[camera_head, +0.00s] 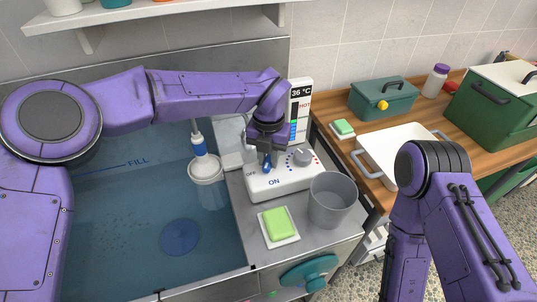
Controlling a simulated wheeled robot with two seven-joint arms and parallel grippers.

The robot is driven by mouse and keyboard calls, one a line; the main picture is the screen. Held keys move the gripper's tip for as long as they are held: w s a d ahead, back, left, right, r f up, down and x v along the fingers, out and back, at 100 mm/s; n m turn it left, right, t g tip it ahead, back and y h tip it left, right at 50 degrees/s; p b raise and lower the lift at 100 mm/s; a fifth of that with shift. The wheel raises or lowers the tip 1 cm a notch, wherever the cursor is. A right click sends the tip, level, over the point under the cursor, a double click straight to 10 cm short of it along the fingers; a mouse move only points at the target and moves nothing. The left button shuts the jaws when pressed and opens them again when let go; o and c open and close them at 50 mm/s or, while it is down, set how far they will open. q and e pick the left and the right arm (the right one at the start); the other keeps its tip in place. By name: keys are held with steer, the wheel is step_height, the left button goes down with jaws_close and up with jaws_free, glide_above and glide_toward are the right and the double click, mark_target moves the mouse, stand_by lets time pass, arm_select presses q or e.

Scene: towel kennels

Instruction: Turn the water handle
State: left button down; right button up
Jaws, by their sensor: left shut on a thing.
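The water handle is a small blue lever (267,168) on a white control box (291,182) at the tub's right edge. The box is marked OFF at left and ON in front. My left gripper (266,158) reaches down over the box and is shut on the blue lever, partly hiding it. The lever's exact angle is hard to tell. A grey knob (302,157) with coloured dots sits just right of the gripper. A display column (300,103) behind reads 36 °C. My right arm is at the right; its gripper is out of view.
The water-filled tub (150,215) holds a blue round drain cover (180,237). A white shower head (205,168) hangs at its right. A green sponge (278,223) and grey cup (331,199) stand close before the box.

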mark_target(269, 159)
arm_select(q)
steer(key=m+p, duration=0.3)
steer(key=shift+r, duration=0.2)
steer(key=shift+f+m+p, duration=0.1)
steer(key=shift+m+p, duration=0.5)
steer(key=shift+m, duration=0.3)
steer(key=shift+w, duration=0.1)
steer(key=c, duration=1)
jaws_free()
steer(key=shift+f, duration=0.1)
steer(key=shift+o, duration=0.2)
steer(key=shift+r, duration=0.45)
step_height(269, 159, up, 10)
steer(key=b, duration=0.2)
steer(key=shift+f, duration=0.15)
